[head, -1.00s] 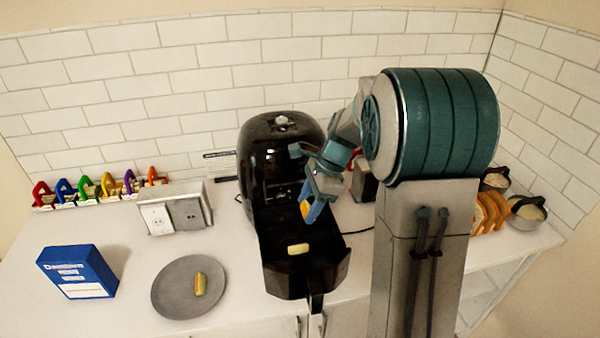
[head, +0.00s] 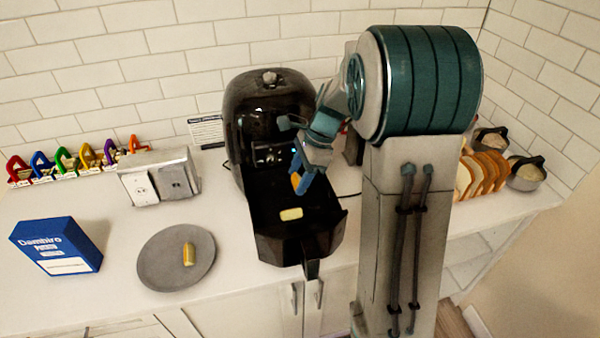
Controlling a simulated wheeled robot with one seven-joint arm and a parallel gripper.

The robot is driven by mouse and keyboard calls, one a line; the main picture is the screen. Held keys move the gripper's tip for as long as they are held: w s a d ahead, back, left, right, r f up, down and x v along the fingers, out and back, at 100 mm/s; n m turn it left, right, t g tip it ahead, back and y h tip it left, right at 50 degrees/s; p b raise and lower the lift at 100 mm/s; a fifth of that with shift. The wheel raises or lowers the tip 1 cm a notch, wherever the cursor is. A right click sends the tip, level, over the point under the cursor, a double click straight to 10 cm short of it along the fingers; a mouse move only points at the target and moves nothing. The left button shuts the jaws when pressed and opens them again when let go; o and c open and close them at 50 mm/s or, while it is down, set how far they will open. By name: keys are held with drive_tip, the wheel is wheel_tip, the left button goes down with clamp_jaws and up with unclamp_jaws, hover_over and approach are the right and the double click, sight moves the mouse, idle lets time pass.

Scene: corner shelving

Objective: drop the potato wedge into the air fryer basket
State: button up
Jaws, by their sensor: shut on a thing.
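The black air fryer (head: 262,105) stands against the wall with its basket (head: 270,240) pulled out toward me. One pale yellow potato wedge (head: 290,214) lies on the basket floor. My gripper (head: 299,187) is over the back right part of the basket, pointing down. It is shut on an orange-yellow potato wedge (head: 295,181), which is partly hidden by the fingers. Another yellow wedge (head: 188,254) lies on the round grey plate (head: 160,272) left of the basket.
A blue box (head: 55,246) stands at the left. A grey socket block (head: 160,180) and several coloured clips (head: 85,160) line the back. Bread slices (head: 482,175) and metal pots (head: 525,175) are at the right, beyond my arm. The counter between plate and fryer is clear.

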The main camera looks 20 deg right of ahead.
drive_tip(key=o, duration=1)
drive_tip(key=shift+o, duration=0.2)
drive_tip(key=b+v, duration=0.1)
drive_tip(key=v, duration=1.3)
drive_tip(key=shift+f, duration=0.1)
drive_tip(key=s+a+f+n+t+h, duration=0.2)
drive_tip(key=s+f+n, duration=0.1)
drive_tip(key=s+n, duration=0.6)
drive_tip(key=s+a+f+n+t+h, duration=0.1)
drive_tip(key=s+a+f+n+h, duration=0.1)
drive_tip(key=s+n, duration=0.7)
drive_tip(key=s+a+f, duration=0.1)
drive_tip(key=s, duration=0.2)
drive_tip(key=shift+a+t, duration=0.25)
drive_tip(key=shift+t, duration=0.15)
